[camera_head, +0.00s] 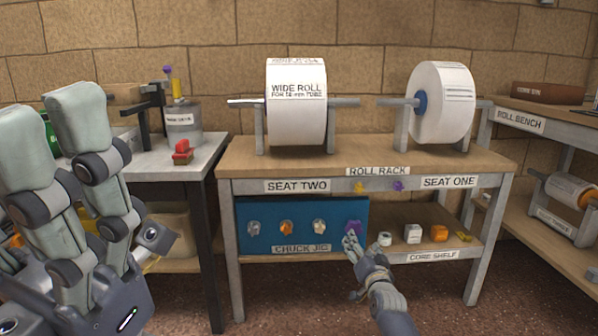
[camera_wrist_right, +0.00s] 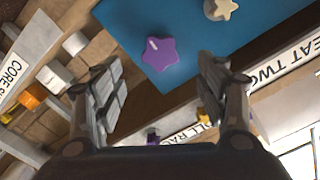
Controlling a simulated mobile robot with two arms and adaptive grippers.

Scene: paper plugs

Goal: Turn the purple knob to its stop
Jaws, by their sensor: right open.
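The purple star-shaped knob (camera_head: 354,228) is at the right end of a row of knobs on the blue chuck jig panel (camera_head: 310,214). In the right wrist view the purple knob (camera_wrist_right: 160,52) lies ahead, between the lines of the two fingers and apart from them. My right gripper (camera_head: 351,243) is open and empty just in front of the knob and partly covers it in the head view. It also shows open in the wrist view (camera_wrist_right: 162,75). My left gripper (camera_head: 46,115) stands large at the left, fingers up and apart, with nothing seen between them.
A second purple knob (camera_head: 398,185) and a yellow one (camera_head: 360,187) sit on the rack's front edge. The core shelf (camera_head: 440,254) right of the panel holds several small items. The wide roll (camera_head: 297,115) and another roll (camera_head: 449,103) stand on the rack.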

